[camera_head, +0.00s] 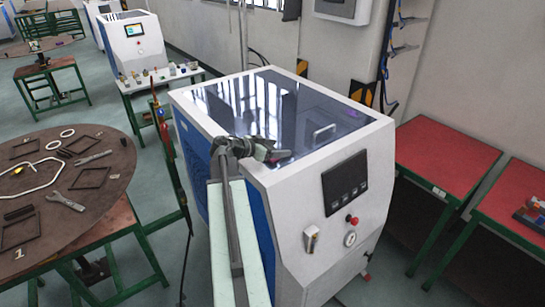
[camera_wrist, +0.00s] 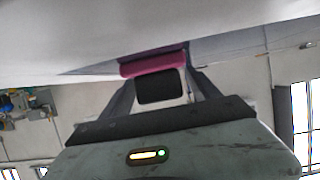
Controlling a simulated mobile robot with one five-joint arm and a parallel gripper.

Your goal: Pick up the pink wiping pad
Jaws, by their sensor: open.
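The pink wiping pad (camera_wrist: 155,63) shows in the wrist view as a magenta strip at the far end of my gripper (camera_wrist: 158,78), between the two fingertips. My gripper is open; whether the fingers touch the pad I cannot tell. In the head view my gripper (camera_head: 274,156) is at the front top edge of the white and blue generator (camera_head: 310,180), low over its dark glass top (camera_head: 255,105). A small reddish patch shows at the gripper there, but the pad is mostly hidden by the gripper.
A control panel (camera_head: 345,182) and red button (camera_head: 352,219) are on the generator's front. A round table (camera_head: 105,175) with tools is at left, red tables (camera_head: 445,158) at right.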

